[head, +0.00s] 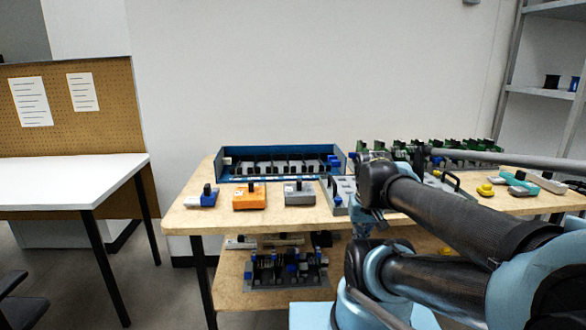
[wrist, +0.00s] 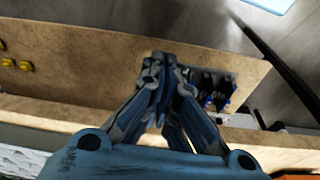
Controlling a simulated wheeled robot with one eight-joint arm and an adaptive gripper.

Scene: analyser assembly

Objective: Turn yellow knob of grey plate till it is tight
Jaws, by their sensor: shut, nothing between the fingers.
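What looks like the grey plate (head: 339,204), with black handles, lies on the table right of centre in the head view. Two loose yellow knobs (head: 486,189) lie on the tabletop further right. In the wrist view, my gripper (wrist: 160,72) is shut and empty, its fingertips close together. It shows over wooden boards, apart from the yellow pieces (wrist: 16,64) at the left edge.
A blue-framed rack (head: 218,165) stands at the back of the table (head: 185,217). Blue, orange (head: 249,202) and grey (head: 299,198) blocks line its front. Green boards (head: 460,146) stand behind my arm. The lower shelf (head: 231,285) holds a dark assembly (head: 285,268). A white desk (head: 70,180) stands left.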

